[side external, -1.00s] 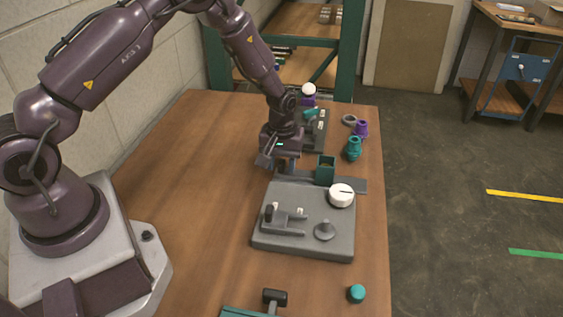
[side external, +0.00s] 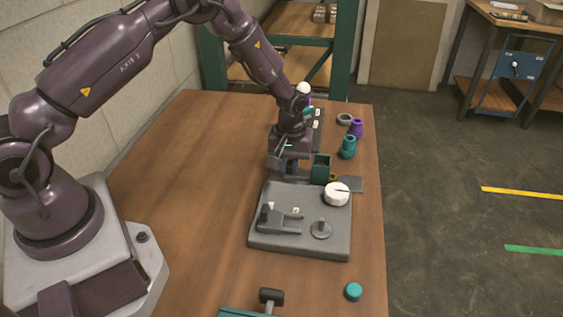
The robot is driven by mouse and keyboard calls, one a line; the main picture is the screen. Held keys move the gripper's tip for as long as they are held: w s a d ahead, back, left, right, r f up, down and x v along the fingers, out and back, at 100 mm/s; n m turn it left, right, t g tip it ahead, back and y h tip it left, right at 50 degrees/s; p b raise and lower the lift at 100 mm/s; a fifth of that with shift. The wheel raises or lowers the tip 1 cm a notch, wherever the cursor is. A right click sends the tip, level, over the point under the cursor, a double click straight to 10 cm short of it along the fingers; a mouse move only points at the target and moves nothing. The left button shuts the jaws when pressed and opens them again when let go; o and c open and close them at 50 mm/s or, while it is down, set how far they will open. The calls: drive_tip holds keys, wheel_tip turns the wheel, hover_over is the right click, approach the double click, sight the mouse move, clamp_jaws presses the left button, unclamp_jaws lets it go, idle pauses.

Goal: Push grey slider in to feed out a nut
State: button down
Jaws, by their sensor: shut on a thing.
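The grey slider (side external: 298,175) lies at the back edge of the grey board (side external: 280,245), its right part running under the upright green hopper (side external: 320,168). My gripper (side external: 289,168) is shut on the slider's left end, close beside the hopper; the fingertips are small and partly hidden. A small brass-coloured nut (side external: 333,177) shows at the hopper's lower right, on the grey track (side external: 353,184). I cannot tell whether it touches the hopper.
A white dial (side external: 337,194), a grey clamp (side external: 278,219) and a grey peg (side external: 321,229) stand on the board. Teal (side external: 348,148) and purple (side external: 356,128) parts stand behind right. A teal cap (side external: 353,291) lies in front. The table's left side is clear.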

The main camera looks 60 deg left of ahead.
drive_tip(key=c, duration=1.1)
unclamp_jaws()
drive_tip(key=shift+r, duration=0.1)
wheel_tip(320, 180, up, 13)
drive_tip(key=shift+f, duration=0.1)
